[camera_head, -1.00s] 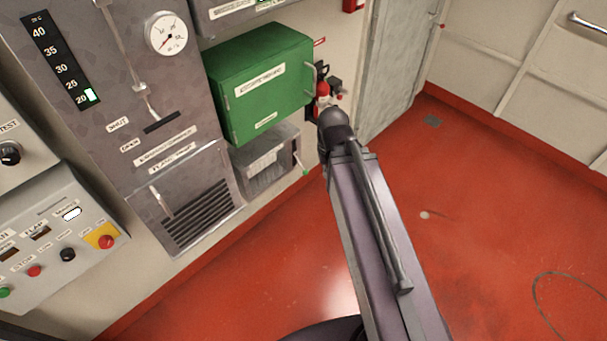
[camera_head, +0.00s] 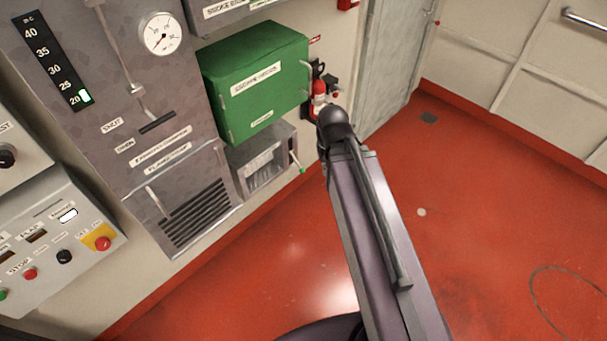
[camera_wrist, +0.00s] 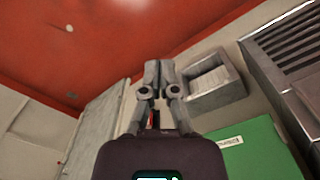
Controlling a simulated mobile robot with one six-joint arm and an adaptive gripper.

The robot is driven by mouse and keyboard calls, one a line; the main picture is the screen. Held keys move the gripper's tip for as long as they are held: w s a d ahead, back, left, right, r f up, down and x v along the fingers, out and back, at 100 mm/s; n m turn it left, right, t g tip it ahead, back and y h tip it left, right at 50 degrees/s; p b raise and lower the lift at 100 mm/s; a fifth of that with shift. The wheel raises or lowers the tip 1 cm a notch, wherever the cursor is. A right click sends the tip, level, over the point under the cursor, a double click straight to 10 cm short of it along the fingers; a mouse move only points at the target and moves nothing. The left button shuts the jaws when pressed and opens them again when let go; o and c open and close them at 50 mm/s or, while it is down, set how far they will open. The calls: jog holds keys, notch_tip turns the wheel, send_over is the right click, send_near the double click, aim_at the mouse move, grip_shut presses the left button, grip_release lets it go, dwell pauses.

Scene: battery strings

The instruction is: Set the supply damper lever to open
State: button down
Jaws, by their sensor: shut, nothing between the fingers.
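A grey wall panel (camera_head: 185,110) at the left of the head view carries a thin metal rod with a jointed end (camera_head: 137,90). The rod runs down to a dark slot (camera_head: 157,122). Small labels that appear to read SHUT (camera_head: 112,125) and OPEN (camera_head: 125,146) sit left of and below the slot. Which part is the supply damper lever I cannot tell for certain. My gripper (camera_wrist: 159,66) shows in the wrist view, fingers together and empty, apart from the panel. In the head view my arm hides the gripper.
A louvred grille (camera_head: 200,212) is lower left. A control box (camera_head: 60,235) stands far left. The red floor (camera_head: 470,200) is mostly clear.

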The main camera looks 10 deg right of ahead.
dwell(0.3)
jog(key=c, duration=0.8)
grip_release()
jog(key=shift+f, duration=0.1)
jog(key=shift+o, duration=0.5)
jog(key=shift+f+b, duration=0.2)
jog(key=shift+b, duration=0.1)
jog(key=w+a+f+n+t+y+b, duration=0.1)
jog(key=w+f+n+y+b, duration=0.3)
jog(key=f+b, duration=0.6)
jog(key=w+a+f+m+t+y+b, duration=0.1)
jog(key=w+f+t+b, duration=0.1)
jog(key=w+f+b, duration=0.8)
jog(key=w+a+f+n+t+y+b, duration=0.1)
jog(key=w+f+n+y+b, duration=0.15)
jog(key=f+b, duration=0.8)
jog(key=w+d+f+n+t+y+b, duration=0.1)
jog(key=w+d+f+t+b, duration=0.3)
jog(key=b, duration=1.3)
jog(key=w+d+f+t+y+b, duration=0.4)
jog(key=w+d+f+b, duration=0.3)
jog(key=b, duration=1.1)
jog(key=w+f+t, duration=0.1)
jog(key=w+f, duration=0.3)
jog(key=f, duration=0.1)
jog(key=shift+f+n, duration=0.2)
jog(key=shift+n, duration=0.15)
